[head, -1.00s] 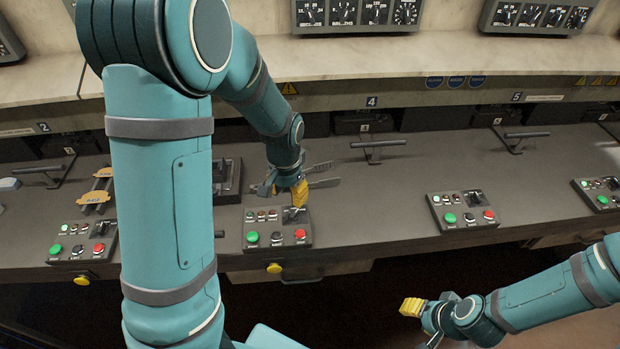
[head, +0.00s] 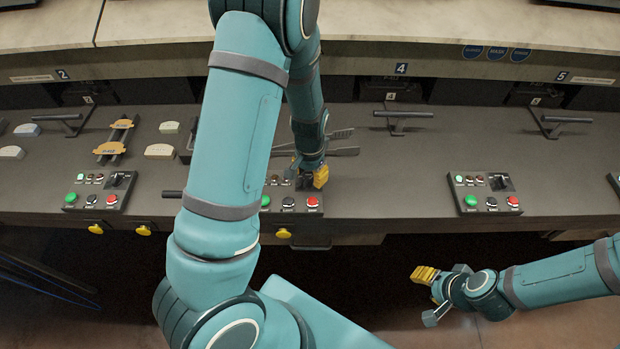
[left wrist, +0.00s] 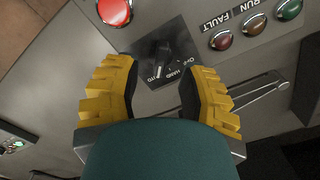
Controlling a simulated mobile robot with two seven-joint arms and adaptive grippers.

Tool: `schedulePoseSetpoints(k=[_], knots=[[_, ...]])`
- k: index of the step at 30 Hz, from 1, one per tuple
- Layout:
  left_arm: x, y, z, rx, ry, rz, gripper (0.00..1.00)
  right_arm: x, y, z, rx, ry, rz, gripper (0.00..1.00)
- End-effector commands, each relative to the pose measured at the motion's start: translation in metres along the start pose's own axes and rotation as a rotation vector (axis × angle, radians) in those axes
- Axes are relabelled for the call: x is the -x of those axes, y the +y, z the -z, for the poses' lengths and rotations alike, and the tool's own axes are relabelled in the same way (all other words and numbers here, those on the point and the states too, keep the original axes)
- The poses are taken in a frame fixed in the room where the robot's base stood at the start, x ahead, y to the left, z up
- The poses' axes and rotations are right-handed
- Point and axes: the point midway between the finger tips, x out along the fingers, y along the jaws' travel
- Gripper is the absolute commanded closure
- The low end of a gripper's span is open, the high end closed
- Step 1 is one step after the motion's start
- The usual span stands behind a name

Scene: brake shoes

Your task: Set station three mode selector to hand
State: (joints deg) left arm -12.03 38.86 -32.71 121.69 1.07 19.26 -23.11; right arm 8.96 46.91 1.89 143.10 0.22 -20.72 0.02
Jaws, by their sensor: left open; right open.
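The station three control panel (head: 277,201) is on the desk between the station two and four panels, partly hidden by my left arm. Its mode selector (left wrist: 163,55) is a black knob on a dark plate marked off, hand and auto in the left wrist view. I cannot tell for sure which mark the knob points to. My left gripper (head: 309,178) is at the panel's upper right, over the selector. In the left wrist view its open yellow fingers (left wrist: 160,88) stand on either side of the selector plate. My right gripper (head: 432,293) is open and empty, in front of the desk.
The panel has a red button (left wrist: 115,11) and run and fault lamps (left wrist: 222,40) beside the selector. A lever (head: 402,114) stands behind at station four. The station four panel (head: 486,194) is to the right. The desk between them is clear.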

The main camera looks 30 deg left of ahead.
Motion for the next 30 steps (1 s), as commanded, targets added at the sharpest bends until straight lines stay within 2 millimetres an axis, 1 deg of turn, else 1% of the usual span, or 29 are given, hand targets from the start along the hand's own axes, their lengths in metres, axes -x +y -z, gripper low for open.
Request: schedulePoseSetpoints(k=[1, 6, 16, 17, 18, 20, 21, 30], knots=[[-0.007, 0.000, 0.000, 0.000, -0.002, 0.000, 0.59, -0.001, 0.000, 0.000, 0.000, 0.000, 0.000, 0.53], [-0.019, 0.000, 0.000, -0.001, 0.000, 0.000, 0.59, -0.002, 0.001, 0.000, 0.000, 0.000, -0.001, 0.53], [-0.021, 0.000, 0.000, -0.001, 0.001, 0.000, 0.59, -0.002, 0.001, 0.000, 0.000, 0.000, -0.001, 0.53], [-0.021, 0.000, 0.000, -0.001, 0.001, 0.000, 0.63, -0.002, 0.001, 0.000, 0.000, 0.000, -0.001, 0.53], [-0.021, 0.000, 0.000, -0.001, 0.001, 0.000, 0.77, -0.002, 0.001, 0.000, 0.000, 0.000, -0.001, 0.53], [-0.021, 0.000, 0.000, -0.001, 0.001, 0.000, 0.98, -0.002, 0.001, 0.000, 0.000, 0.000, -0.001, 0.53], [-0.021, 0.000, 0.000, -0.001, 0.001, 0.000, 1.00, -0.002, 0.001, 0.000, 0.000, 0.000, -0.001, 0.53], [-0.021, 0.000, 0.000, 0.012, 0.000, 0.000, 1.00, -0.002, 0.001, 0.000, 0.000, 0.000, -0.001, 0.53]])
